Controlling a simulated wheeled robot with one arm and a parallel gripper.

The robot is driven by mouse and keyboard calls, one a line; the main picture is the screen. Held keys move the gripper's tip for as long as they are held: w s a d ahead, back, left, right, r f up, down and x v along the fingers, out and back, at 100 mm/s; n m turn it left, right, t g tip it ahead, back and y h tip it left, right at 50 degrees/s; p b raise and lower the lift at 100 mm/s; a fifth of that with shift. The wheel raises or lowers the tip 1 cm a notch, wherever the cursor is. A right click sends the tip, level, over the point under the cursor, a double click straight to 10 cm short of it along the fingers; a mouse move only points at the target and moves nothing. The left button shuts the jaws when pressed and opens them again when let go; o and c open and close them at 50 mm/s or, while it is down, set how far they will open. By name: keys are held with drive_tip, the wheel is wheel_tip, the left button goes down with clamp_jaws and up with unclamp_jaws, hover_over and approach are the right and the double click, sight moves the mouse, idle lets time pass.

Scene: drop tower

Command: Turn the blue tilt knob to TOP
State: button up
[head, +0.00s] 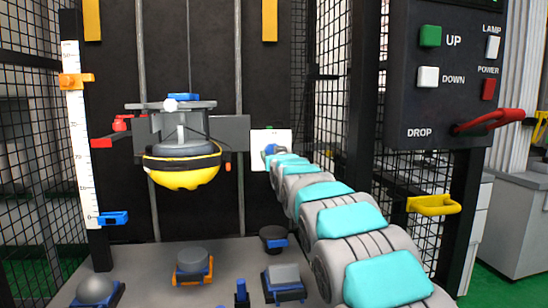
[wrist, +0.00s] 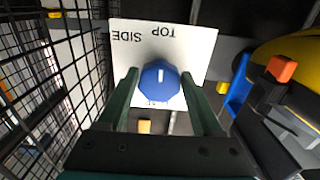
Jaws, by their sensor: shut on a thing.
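The blue tilt knob (wrist: 160,84) sits on a white plate (wrist: 195,55) in the wrist view. The words TOP and SIDE stand along the plate's upper part there, appearing upside down. The knob's white mark points up in that picture, close to the TOP word; its exact alignment is hard to tell. More print below the knob is mostly hidden. My gripper (wrist: 160,92) is shut on the knob, one finger on each side. In the head view my arm reaches to the plate (head: 259,138), with the knob (head: 270,150) partly hidden.
A yellow and black round carriage (head: 182,170) hangs on the tower left of the plate. Mesh fencing (head: 325,110) is close by. A control panel (head: 440,70) with a red DROP lever (head: 490,121) stands right. Several objects, including a grey dome (head: 96,289), lie on the base below.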

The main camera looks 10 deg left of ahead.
drive_tip(key=shift+f, duration=0.15)
drive_tip(key=o, duration=1.4)
drive_tip(key=shift+s, duration=0.15)
drive_tip(key=v, duration=0.7)
drive_tip(key=shift+s+d+b, duration=0.15)
drive_tip(key=shift+s+b, duration=0.1)
drive_tip(key=shift+b, duration=0.05)
